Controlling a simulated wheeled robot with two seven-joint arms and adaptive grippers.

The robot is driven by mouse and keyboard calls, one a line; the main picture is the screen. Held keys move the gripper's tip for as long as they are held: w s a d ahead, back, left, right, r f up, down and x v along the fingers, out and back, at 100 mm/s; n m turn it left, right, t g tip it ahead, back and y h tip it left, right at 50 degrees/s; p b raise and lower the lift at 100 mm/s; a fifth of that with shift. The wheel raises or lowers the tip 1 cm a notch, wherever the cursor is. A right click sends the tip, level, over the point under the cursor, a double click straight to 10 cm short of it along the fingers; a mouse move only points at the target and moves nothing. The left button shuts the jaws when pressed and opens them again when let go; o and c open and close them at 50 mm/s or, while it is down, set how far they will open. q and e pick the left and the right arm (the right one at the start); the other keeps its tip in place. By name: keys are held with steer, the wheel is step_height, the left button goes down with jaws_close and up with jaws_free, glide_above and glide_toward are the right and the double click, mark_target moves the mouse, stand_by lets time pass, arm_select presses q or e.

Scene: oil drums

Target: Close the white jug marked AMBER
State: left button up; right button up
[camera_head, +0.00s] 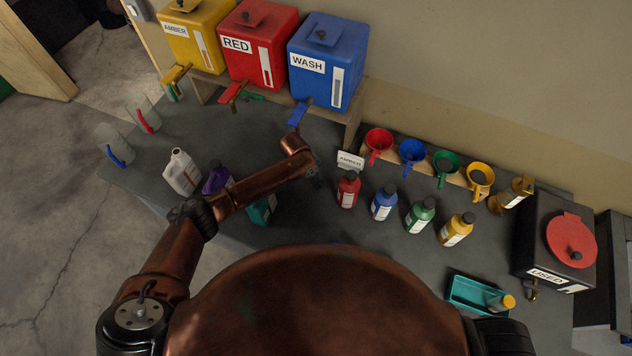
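A white jug (182,173) with a handle and a pale label stands upright toward the left of the grey bench. Its label is too small to read, and I cannot tell whether its neck is capped. My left arm reaches across the bench, and my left gripper (315,178) is right of the jug and well apart from it, close to the red bottle. The gripper is small and dark here, so its fingers cannot be made out. A small white card (350,161) reading AMBER stands behind the red bottle. My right gripper is not in view.
Purple (217,180) and teal (262,210) containers are partly behind my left arm. Red (348,189), blue, green and yellow bottles stand mid-bench, with coloured funnels behind. AMBER (194,32), RED and WASH tanks stand at the back. A USED drum (552,248) and teal tray (472,293) are right.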

arm_select(q)
steer(key=shift+r, duration=0.45)
steer(key=shift+s+r+b, duration=0.35)
steer(key=shift+r+b, duration=0.1)
steer(key=shift+r, duration=0.4)
steer(key=s+d, duration=0.1)
steer(key=s, duration=0.4)
steer(key=s+d+b, duration=0.1)
steer(key=s, duration=0.5)
steer(key=s+d+b, duration=0.1)
steer(key=s, duration=0.4)
steer(key=shift+s+d, duration=0.1)
steer(key=shift+s, duration=0.05)
steer(key=shift+s+r+b, duration=0.1)
steer(key=shift+s+b, duration=0.2)
steer(key=shift+s, duration=0.05)
steer(key=shift+r, duration=0.15)
